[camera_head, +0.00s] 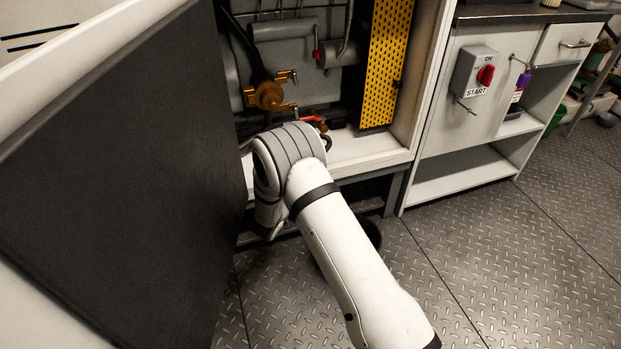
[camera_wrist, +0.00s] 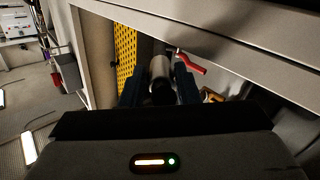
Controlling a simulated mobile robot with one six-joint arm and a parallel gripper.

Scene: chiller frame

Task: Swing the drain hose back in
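In the wrist view, the two dark fingers of my gripper (camera_wrist: 160,85) stand apart. A grey cylinder (camera_wrist: 160,66) with a dark near end shows between them; I cannot tell whether it is the drain hose, or whether the fingers touch it. A red lever (camera_wrist: 190,63) is just to its right. In the head view, my white arm hides my gripper and the space around it. A short dark curved piece (camera_head: 327,141), possibly part of the drain hose, shows beside my wrist at the sill. A red handle (camera_head: 313,119) lies just above it.
A large dark panel (camera_head: 120,170) fills the left side. Inside the frame are a brass valve (camera_head: 267,95), a black pipe (camera_head: 245,45) and a yellow perforated panel (camera_head: 386,65). A cabinet with a red switch (camera_head: 486,75) stands right. The floor (camera_head: 520,260) at right is clear.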

